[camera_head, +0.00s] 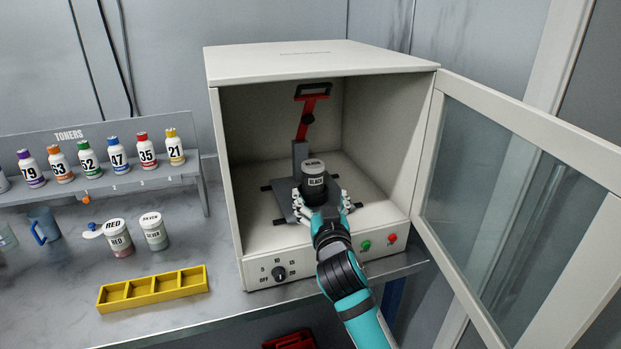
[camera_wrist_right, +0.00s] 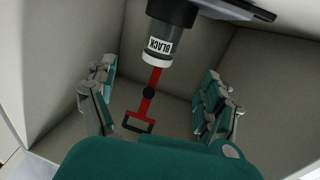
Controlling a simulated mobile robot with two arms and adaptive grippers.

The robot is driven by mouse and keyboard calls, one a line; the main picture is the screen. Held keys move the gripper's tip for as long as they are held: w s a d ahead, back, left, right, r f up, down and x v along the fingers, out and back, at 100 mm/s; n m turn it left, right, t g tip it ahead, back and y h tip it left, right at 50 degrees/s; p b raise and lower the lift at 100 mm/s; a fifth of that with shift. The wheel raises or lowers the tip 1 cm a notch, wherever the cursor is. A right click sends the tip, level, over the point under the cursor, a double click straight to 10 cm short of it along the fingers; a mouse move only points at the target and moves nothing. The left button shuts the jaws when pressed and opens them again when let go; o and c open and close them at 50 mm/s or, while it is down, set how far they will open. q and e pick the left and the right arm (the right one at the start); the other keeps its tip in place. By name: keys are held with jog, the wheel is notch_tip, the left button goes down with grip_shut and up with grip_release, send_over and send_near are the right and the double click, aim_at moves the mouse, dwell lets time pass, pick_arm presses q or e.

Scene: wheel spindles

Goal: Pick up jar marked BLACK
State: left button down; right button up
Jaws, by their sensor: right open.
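The jar marked BLACK (camera_head: 314,183) stands upright inside the open white cabinet, on a dark stand with a red-handled clamp (camera_head: 311,110). It has a dark body, a white label and a pale lid. My right gripper (camera_head: 321,206) reaches into the cabinet with its fingers spread to either side of the jar's lower part. In the right wrist view the jar (camera_wrist_right: 160,45) shows upside down at the top, ahead of the open fingers of my right gripper (camera_wrist_right: 165,105). Whether any finger touches the jar cannot be told. My left gripper is not in view.
The cabinet (camera_head: 226,165) has its glass door (camera_head: 510,180) swung open to the right. On the bench stand jars marked RED (camera_head: 118,238) and SILVER (camera_head: 154,232), a yellow tray (camera_head: 153,289) and a blue cup (camera_head: 44,226). Numbered toner bottles (camera_head: 118,155) line a rack at left.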

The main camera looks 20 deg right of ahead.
aim_at(315, 177)
jog(key=w, duration=0.4)
jog(key=w+p, duration=0.1)
jog(key=w, duration=0.1)
jog(key=shift+w+d, duration=0.25)
jog(key=shift+d, duration=0.15)
jog(key=shift+w+d+f+p, duration=0.1)
jog(key=shift+w+d+p, duration=0.15)
jog(key=shift+w, duration=0.75)
jog(key=shift+w+d+r+p, duration=0.15)
jog(key=shift+w+p, duration=0.1)
jog(key=shift+w, duration=0.8)
jog(key=shift+w+d+f+p, duration=0.15)
jog(key=shift+w+d+p, duration=0.1)
jog(key=shift+w, duration=0.75)
jog(key=c, duration=1.4)
jog(key=shift+c, duration=0.2)
